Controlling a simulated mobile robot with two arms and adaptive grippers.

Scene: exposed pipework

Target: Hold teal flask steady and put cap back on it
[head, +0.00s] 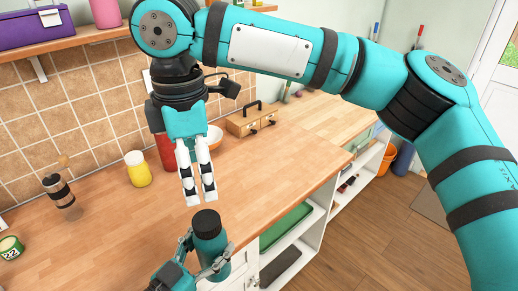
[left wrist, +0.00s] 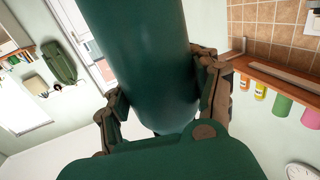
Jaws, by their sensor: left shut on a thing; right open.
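The teal flask (head: 212,245) stands roughly upright near the worktop's front edge. A dark cap (head: 206,223) sits on its top; I cannot tell how tightly it is seated. My left gripper (head: 207,266) is shut around the flask body. In the left wrist view the flask (left wrist: 140,60) fills the space between the fingers of my left gripper (left wrist: 163,115), and its top is out of frame. My right gripper (head: 201,199) is open and empty, pointing down, just above and slightly left of the cap in the head view.
The wooden worktop (head: 110,235) is mostly clear around the flask.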

